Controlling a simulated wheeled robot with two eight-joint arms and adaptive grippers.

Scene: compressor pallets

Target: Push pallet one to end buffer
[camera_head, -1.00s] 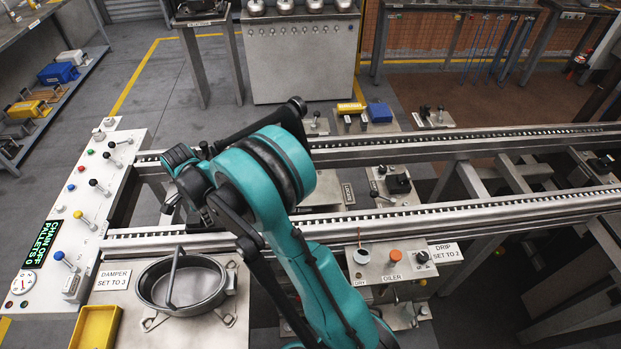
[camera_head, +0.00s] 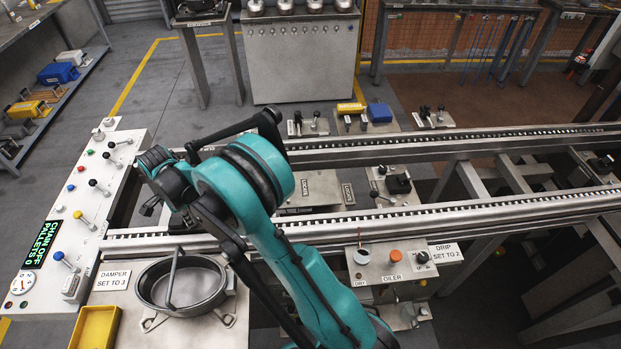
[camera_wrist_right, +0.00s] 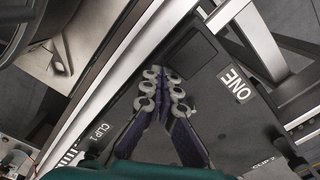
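Pallet one is the dark plate (camera_wrist_right: 228,122) marked ONE in the right wrist view, with CLIP 1 and CLIP 2 labels. It lies beside a pale metal rail there. My right gripper (camera_wrist_right: 163,77) reaches over the plate with its purple-padded fingers converging at the tips, and nothing shows between them. Whether it touches the plate is unclear. In the head view my right gripper (camera_head: 150,206) is small and dark, at the left end of the conveyor, mostly hidden by my teal arm. I cannot make out the pallet clearly there. My left gripper is out of view.
The front conveyor rail (camera_head: 420,217) and back rail (camera_head: 450,146) run to the right. The control panel (camera_head: 82,215) at left displays CHAIN OFF, PALLETS 0. A round damper pan (camera_head: 182,285) and yellow tray (camera_head: 94,327) stand in front. An oiler box (camera_head: 393,268) is right of my arm.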

